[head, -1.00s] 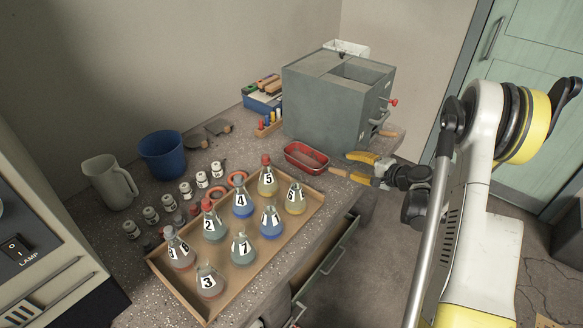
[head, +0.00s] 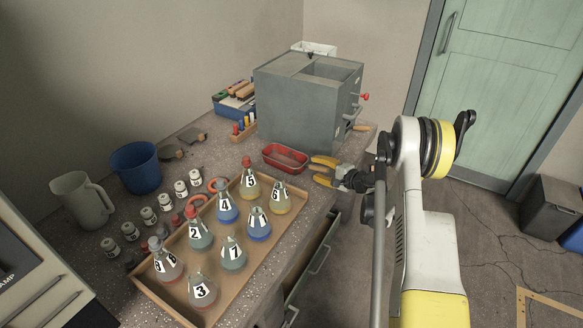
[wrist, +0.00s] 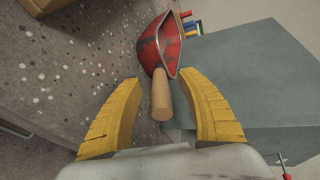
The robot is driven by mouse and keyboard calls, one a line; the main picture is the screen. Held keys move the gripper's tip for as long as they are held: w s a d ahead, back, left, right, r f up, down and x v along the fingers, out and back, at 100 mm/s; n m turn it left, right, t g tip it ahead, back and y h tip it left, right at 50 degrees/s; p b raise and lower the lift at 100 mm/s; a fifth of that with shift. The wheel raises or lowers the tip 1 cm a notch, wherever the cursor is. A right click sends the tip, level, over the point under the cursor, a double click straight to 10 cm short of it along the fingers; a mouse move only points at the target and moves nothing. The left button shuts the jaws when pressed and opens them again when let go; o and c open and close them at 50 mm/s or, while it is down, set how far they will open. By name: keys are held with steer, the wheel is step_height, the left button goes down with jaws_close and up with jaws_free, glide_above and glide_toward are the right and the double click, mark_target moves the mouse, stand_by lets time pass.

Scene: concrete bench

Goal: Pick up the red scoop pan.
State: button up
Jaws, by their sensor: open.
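The red scoop pan (head: 285,158) lies on the bench in front of the grey box, and its body shows at the top of the wrist view (wrist: 169,42). Its wooden handle (wrist: 160,96) points back toward my gripper. My gripper (head: 316,170) is at the bench's front edge, just right of the pan. Its two yellow fingers are open, one on each side of the handle in the wrist view, with gaps on both sides. The handle is hard to make out in the head view. I cannot tell the height between fingers and handle.
The grey box (head: 300,108) with a red-knobbed lever stands right behind the pan. A wooden tray (head: 262,246) of numbered flasks sits to the front left. An open drawer (head: 318,252) juts out below the bench edge.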

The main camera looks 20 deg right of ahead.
steer(key=shift+x, duration=0.85)
jaws_close()
steer(key=shift+r, duration=0.15)
